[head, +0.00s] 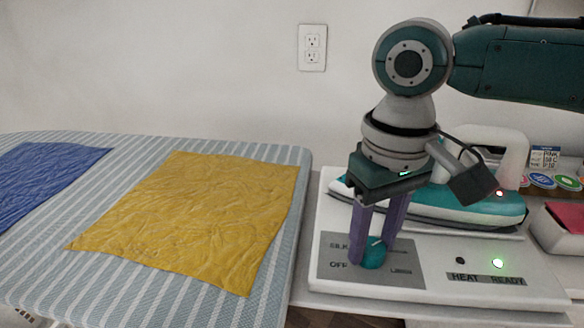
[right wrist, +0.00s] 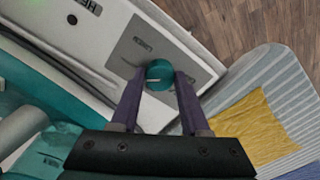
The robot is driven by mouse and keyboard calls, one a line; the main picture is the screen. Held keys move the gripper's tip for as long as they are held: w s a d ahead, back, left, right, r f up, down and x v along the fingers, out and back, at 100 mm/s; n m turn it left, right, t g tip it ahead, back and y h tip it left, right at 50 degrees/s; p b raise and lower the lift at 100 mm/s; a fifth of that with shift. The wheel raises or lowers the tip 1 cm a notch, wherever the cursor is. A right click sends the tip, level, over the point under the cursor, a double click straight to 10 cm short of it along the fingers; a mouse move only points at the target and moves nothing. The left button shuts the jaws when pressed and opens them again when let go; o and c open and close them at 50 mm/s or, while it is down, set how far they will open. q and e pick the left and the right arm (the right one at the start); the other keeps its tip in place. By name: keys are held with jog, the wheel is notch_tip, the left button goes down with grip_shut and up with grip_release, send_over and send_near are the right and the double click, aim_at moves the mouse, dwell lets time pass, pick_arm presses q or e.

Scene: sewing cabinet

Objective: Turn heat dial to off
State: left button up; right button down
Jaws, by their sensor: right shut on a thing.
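The teal heat dial (head: 375,255) sits on a grey label plate (head: 405,278) at the front of the white iron base (head: 335,287). The plate shows SILK, OFF and a third label, with OFF at the lower left. My right gripper (head: 371,258) points down with its purple fingers around the dial, shut on it. In the right wrist view the dial (right wrist: 160,73) sits between the fingertips, with a pale pointer line on its top. I cannot tell exactly which label the line points to. My left gripper is not in view.
A teal and white iron (head: 470,205) rests on the base behind my gripper, with a red light lit. A green light (head: 498,263) glows by HEAT READY. A striped ironing board (head: 130,278) with yellow cloth (head: 195,215) and blue cloth (head: 40,175) is at left.

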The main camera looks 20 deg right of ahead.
jog(key=n+p, duration=0.2)
jog(key=p, duration=0.1)
jog(key=shift+r+n, duration=0.3)
jog(key=shift+n, duration=0.1)
jog(key=n+p, duration=0.2)
jog(key=n, duration=0.1)
jog(key=shift+f+n, duration=0.15)
jog(key=shift+n, duration=0.15)
jog(key=n+p, duration=0.1)
jog(key=n, duration=0.3)
jog(key=shift+n, duration=0.3)
jog(key=n, duration=0.4)
jog(key=shift+f+p, duration=0.1)
jog(key=shift+p, duration=0.25)
jog(key=n, duration=0.9)
jog(key=shift+n, duration=0.3)
jog(key=n+b, duration=0.1)
jog(key=n, duration=0.4)
pick_arm(q)
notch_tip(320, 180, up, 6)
jog(key=shift+b, duration=0.4)
pick_arm(e)
jog(key=shift+n, duration=2.3)
